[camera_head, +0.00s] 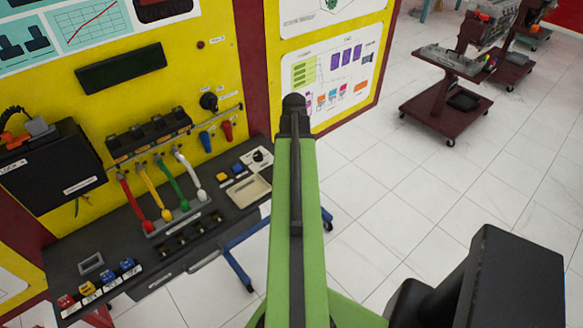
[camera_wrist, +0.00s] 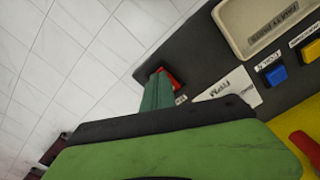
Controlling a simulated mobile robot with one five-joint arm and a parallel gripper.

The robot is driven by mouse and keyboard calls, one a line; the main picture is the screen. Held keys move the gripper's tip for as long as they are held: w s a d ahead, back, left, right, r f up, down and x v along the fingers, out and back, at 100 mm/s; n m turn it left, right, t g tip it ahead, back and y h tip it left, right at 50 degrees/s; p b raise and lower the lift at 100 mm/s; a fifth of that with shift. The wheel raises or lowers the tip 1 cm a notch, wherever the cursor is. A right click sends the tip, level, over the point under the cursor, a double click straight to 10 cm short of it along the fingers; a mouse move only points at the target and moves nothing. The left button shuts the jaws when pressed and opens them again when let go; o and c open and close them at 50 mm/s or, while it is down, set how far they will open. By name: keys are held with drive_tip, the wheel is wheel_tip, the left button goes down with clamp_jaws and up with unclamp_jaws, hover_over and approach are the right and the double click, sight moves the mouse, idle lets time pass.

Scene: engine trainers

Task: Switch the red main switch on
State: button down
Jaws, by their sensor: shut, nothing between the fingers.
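A small red part in a dark frame (camera_wrist: 175,78), which looks like the red main switch, shows in the wrist view near the edge of the dark bench panel. My gripper (camera_wrist: 158,80) is shut and empty, its teal fingers right in front of this part and covering some of it. I cannot tell whether they touch it or which way the switch is set.
The bench holds a beige tray (camera_head: 250,188), a blue button (camera_head: 222,178), a yellow button (camera_head: 237,170), colored levers (camera_head: 163,195) and small blocks (camera_head: 107,282). A yellow board (camera_head: 215,65) stands behind. A cart (camera_head: 447,95) is at right; the tiled floor between is clear.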

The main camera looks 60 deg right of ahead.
drive_tip(key=shift+f, duration=0.25)
drive_tip(key=shift+r, duration=0.1)
wheel_tip(320, 180, up, 7)
drive_tip(key=p, duration=0.7)
drive_tip(key=shift+w, duration=0.1)
